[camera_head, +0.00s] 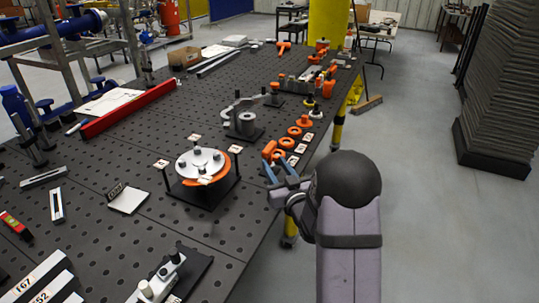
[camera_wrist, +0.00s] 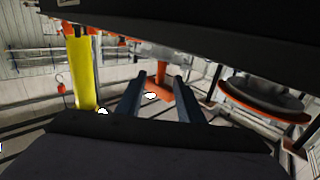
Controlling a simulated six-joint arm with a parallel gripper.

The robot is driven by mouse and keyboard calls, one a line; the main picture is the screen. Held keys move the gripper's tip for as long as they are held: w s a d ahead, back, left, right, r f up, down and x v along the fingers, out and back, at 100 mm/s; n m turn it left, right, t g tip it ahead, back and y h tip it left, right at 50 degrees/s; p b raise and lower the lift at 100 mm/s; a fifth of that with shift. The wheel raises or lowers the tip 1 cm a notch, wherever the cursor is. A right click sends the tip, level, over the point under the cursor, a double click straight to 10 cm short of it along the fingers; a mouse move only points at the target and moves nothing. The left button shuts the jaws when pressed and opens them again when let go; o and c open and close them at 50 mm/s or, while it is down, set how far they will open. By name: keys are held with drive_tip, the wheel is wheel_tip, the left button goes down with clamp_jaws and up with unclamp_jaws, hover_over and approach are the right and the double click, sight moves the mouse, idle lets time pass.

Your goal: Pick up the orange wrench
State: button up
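My gripper (camera_head: 279,170) is at the table's right edge, beside the orange parts. Its two blue-grey fingers are apart, with no held object visible. In the wrist view the fingers (camera_wrist: 159,78) are also spread, and an orange piece (camera_wrist: 158,90) shows between and beyond them. I cannot tell if that piece is the wrench. In the head view a small orange piece (camera_head: 269,149) lies just beyond the fingertips, close to several orange rings (camera_head: 294,131). An orange T-shaped tool (camera_head: 283,46) lies at the far end. No orange item is clearly recognisable as a wrench.
The black perforated table (camera_head: 110,235) holds a round fixture (camera_head: 202,163) on posts left of my gripper, a grey cylinder (camera_head: 245,122) on a stand, and a long red bar (camera_head: 130,108). A yellow column (camera_head: 328,22) stands at the far end. Open floor lies to the right.

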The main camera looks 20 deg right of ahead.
sight(270, 158)
drive_tip(key=shift+w+a+p, duration=0.1)
drive_tip(key=shift+w+p, duration=0.9)
drive_tip(key=shift+w, duration=1.55)
drive_tip(key=shift+r, duration=0.1)
clamp_jaws()
